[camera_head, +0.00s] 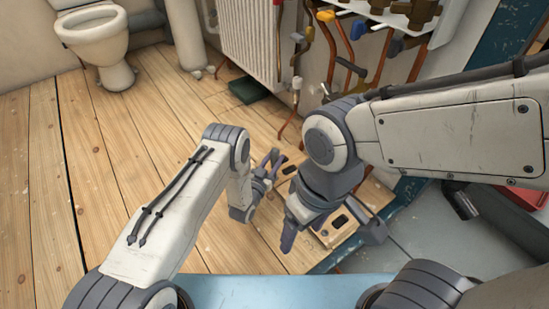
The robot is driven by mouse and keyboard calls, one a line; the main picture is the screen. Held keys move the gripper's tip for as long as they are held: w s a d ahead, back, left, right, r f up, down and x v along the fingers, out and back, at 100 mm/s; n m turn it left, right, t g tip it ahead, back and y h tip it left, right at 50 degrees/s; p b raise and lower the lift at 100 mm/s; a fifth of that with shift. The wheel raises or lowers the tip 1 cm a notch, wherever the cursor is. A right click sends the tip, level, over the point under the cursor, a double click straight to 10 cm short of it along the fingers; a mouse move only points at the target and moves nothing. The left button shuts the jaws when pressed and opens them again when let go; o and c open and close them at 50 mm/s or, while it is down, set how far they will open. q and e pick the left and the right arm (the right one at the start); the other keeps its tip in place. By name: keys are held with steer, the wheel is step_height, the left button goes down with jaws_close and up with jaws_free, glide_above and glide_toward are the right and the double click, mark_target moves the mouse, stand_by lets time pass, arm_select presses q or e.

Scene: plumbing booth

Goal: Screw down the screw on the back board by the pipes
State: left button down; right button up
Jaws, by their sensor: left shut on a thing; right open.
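My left gripper (267,170) is near the picture's middle, above the floor and left of my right wrist. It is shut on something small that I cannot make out. My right gripper (328,228) is lower, open and pointing down, its fingers spread over a pale wooden board (340,232) with dark fittings. Pipes (330,50) with red, yellow and blue handles run down the wall at the top, beyond both grippers. I cannot make out the screw; my arms hide part of the area below the pipes.
A white radiator (250,38) stands on the wall left of the pipes, with a dark green box (247,91) below it. A toilet (97,40) is at the far left. The wooden floor (95,170) at left is clear. A red object (527,196) lies at the right.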

mark_target(274, 150)
arm_select(q)
steer(key=m+h, duration=0.1)
steer(key=g+h, duration=0.1)
steer(key=shift+w+a+m+h, duration=0.15)
steer(key=shift+m+h, duration=0.15)
steer(key=shift+m, duration=0.1)
steer(key=m+g+h+b, duration=0.2)
steer(key=g+h, duration=0.1)
steer(key=shift+f+m, duration=0.15)
steer(key=shift+m, duration=0.15)
steer(key=m+g+h+b, duration=0.3)
steer(key=g+b, duration=0.1)
steer(key=g, duration=0.1)
steer(key=shift+m, duration=0.4)
steer(key=shift+g+h, duration=0.3)
steer(key=shift+d+r+p, duration=0.2)
steer(key=shift+r+p, duration=0.1)
steer(key=shift+p, duration=0.2)
steer(key=shift+f+n+t+y+p, duration=0.1)
steer(key=shift+n+t+y+p, duration=0.35)
steer(key=shift+t+p, duration=0.4)
step_height(274, 150, up, 8)
steer(key=p, duration=0.6)
steer(key=shift+a+p, duration=0.1)
steer(key=shift+p, duration=0.2)
